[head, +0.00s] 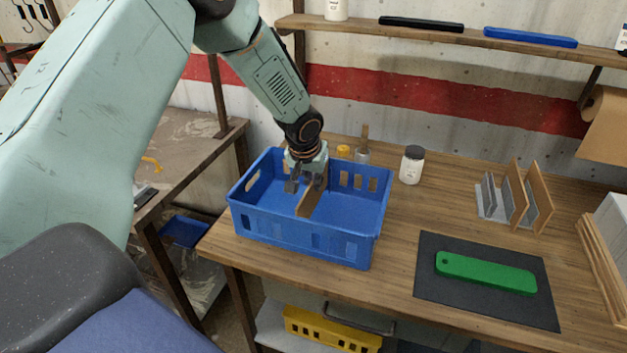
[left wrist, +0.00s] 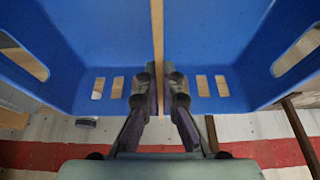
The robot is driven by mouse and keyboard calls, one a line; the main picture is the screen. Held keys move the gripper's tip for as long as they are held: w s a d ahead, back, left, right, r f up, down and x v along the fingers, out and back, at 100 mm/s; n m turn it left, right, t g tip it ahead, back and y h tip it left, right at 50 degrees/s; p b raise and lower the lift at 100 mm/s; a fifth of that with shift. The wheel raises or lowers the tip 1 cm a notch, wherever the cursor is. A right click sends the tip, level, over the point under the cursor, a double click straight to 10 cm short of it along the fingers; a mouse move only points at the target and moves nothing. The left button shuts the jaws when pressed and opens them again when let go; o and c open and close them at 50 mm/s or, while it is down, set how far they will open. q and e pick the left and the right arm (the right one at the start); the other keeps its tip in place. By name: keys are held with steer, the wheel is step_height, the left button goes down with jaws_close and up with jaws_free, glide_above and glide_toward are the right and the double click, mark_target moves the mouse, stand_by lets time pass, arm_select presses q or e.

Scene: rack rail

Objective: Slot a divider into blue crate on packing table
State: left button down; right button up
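The blue crate (head: 300,243) stands at the left end of the packing table (head: 400,262). My left gripper (head: 305,185) reaches down into it from above. A thin brown divider (head: 309,203) is upright between its fingers, inside the crate. In the left wrist view the divider (left wrist: 157,30) is a narrow strip running away from the two fingertips (left wrist: 161,85), which sit close against its two sides. The crate (left wrist: 95,45) fills both sides of that view. The divider's lower edge is hidden, so I cannot tell whether it is seated. My right gripper is out of view.
A rack (head: 490,210) with upright brown and grey panels stands at the right. A green piece (head: 485,272) lies on a dark mat (head: 430,285). A white jar (head: 411,165) and other small items stand behind the crate. A wall shelf (head: 420,35) runs above.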

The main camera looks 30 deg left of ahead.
arm_select(q)
steer(key=shift+f+b, duration=0.55)
steer(key=shift+f, duration=0.2)
steer(key=shift+f, duration=0.4)
steer(key=c, duration=1.7)
jaws_free()
steer(key=shift+r, duration=0.1)
steer(key=shift+o, duration=1.3)
